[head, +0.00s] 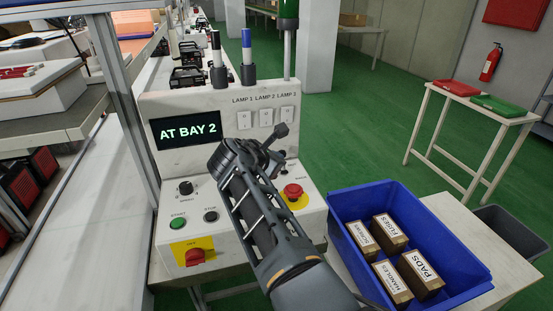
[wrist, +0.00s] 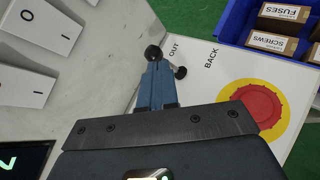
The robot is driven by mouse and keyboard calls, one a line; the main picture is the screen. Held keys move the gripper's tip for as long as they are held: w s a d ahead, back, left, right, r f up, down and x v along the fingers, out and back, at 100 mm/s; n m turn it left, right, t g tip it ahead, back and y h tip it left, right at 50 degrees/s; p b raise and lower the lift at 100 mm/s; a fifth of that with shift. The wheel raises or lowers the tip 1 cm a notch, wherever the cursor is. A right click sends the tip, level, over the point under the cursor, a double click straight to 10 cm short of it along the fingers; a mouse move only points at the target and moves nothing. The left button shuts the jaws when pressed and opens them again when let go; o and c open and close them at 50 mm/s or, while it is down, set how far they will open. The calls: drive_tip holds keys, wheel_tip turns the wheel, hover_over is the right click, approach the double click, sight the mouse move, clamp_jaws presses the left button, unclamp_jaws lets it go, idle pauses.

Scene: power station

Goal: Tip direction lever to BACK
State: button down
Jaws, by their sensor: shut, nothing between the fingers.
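The control console (head: 180,97) has a sloped front panel. A dark lever knob (head: 281,130) shows just beyond my gripper (head: 268,150) in the head view. In the wrist view my gripper's blue fingers (wrist: 158,82) are closed together and empty. A round black knob (wrist: 153,53) sits right at their tips; I cannot tell whether they touch. A smaller dark part (wrist: 180,72) shows just right of the fingers. The printed words OUT (wrist: 174,50) and BACK (wrist: 211,58) lie to the right of the knob. The lever's base is hidden by the fingers.
A red emergency button on a yellow disc (head: 293,192) is close right of my gripper; it also shows in the wrist view (wrist: 252,105). The display (head: 187,131) reads AT BAY 2. Lamp switches (head: 265,117) stand above. A blue crate (head: 350,235) with several boxes is at right.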

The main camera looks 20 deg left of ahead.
drive_tip(key=shift+r+p, duration=0.8)
drive_tip(key=shift+r, duration=0.05)
drive_tip(key=shift+r, duration=0.1)
